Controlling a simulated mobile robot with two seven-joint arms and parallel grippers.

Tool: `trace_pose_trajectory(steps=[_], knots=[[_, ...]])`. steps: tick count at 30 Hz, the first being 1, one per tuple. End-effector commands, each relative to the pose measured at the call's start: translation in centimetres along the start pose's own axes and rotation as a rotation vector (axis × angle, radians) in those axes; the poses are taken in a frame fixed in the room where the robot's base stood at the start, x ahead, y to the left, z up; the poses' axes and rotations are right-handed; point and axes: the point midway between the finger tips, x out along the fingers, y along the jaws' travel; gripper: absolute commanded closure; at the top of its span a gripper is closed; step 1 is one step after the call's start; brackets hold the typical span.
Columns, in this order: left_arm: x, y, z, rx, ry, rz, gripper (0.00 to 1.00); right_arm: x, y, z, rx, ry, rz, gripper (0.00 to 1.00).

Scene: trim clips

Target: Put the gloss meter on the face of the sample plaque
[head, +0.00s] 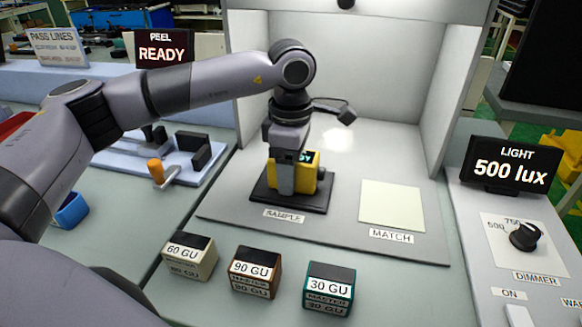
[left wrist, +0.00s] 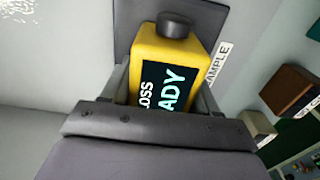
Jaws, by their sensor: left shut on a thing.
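The yellow gloss meter (head: 308,180) is inside the light booth, over the dark sample plaque (head: 262,192) above the SAMPLE label (head: 284,216). My left gripper (head: 287,182) points down and is shut on the gloss meter. In the left wrist view the meter (left wrist: 193,55) is between the fingers, its screen reading "LOSS" and "ADY" in part, with the plaque (left wrist: 205,15) behind it. The meter looks upright and at or very near the plaque's face; I cannot tell whether they touch. My right gripper is not in view.
Three blocks, 60 GU (head: 188,257), 90 GU (head: 256,271) and 30 GU (head: 329,288), stand in front of the booth. The dimmer knob (head: 524,236) is at right.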

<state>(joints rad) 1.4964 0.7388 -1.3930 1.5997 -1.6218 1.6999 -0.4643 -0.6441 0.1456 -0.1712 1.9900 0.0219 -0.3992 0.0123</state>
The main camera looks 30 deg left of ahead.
Motion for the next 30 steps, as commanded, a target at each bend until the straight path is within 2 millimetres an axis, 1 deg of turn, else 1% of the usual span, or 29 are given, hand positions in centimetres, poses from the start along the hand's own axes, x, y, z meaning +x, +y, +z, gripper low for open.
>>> trace_pose_trajectory(steps=[3,8,9,10,11,19,23,26,30], knots=[[-0.1,0.0,0.0,0.0,-0.001,0.002,0.79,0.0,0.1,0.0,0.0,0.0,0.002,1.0],[0.4,0.0,0.0,0.0,-0.001,0.001,0.79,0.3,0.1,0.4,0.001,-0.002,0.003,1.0],[0.2,0.0,0.0,0.0,0.0,0.001,0.27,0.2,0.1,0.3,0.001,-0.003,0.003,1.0],[0.2,0.0,0.0,0.0,0.0,0.001,0.18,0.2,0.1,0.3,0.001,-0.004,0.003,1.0],[0.2,0.0,0.0,0.0,0.0,0.0,0.15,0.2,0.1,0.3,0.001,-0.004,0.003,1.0],[0.2,0.0,0.0,0.0,0.0,0.0,0.15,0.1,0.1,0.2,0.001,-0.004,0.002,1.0],[-0.6,0.0,0.0,0.0,-0.001,0.001,0.15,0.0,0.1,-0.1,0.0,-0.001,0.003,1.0],[-2.1,0.1,0.0,0.0,-0.002,0.004,0.15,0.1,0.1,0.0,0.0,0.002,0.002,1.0],[-5.2,0.1,0.1,0.0,-0.002,0.004,0.15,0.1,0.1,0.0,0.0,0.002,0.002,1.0]])
